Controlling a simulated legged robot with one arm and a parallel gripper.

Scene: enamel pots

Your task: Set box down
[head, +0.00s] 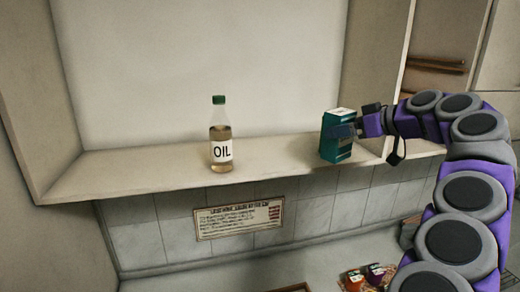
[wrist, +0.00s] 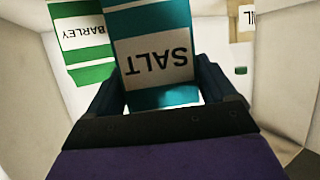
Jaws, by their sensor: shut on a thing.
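The teal salt box (wrist: 150,20) is between the two fingers of my gripper (wrist: 156,90) in the wrist view, its label upside down there. In the head view my gripper (head: 345,131) is shut on the teal box (head: 334,150) over the right part of the shelf (head: 275,178). The box looks upright; I cannot tell whether its base touches the shelf. A green and white barley box (wrist: 82,40) shows just left of the salt box in the wrist view; I cannot pick it out separately in the head view.
An oil bottle (head: 220,140) with a green cap stands on the shelf left of the box, with bare shelf between them. A shelf side wall (head: 380,70) rises close to my gripper. A printed sign (head: 240,220) is on the tiles below. Small packets (head: 368,277) lie lower down.

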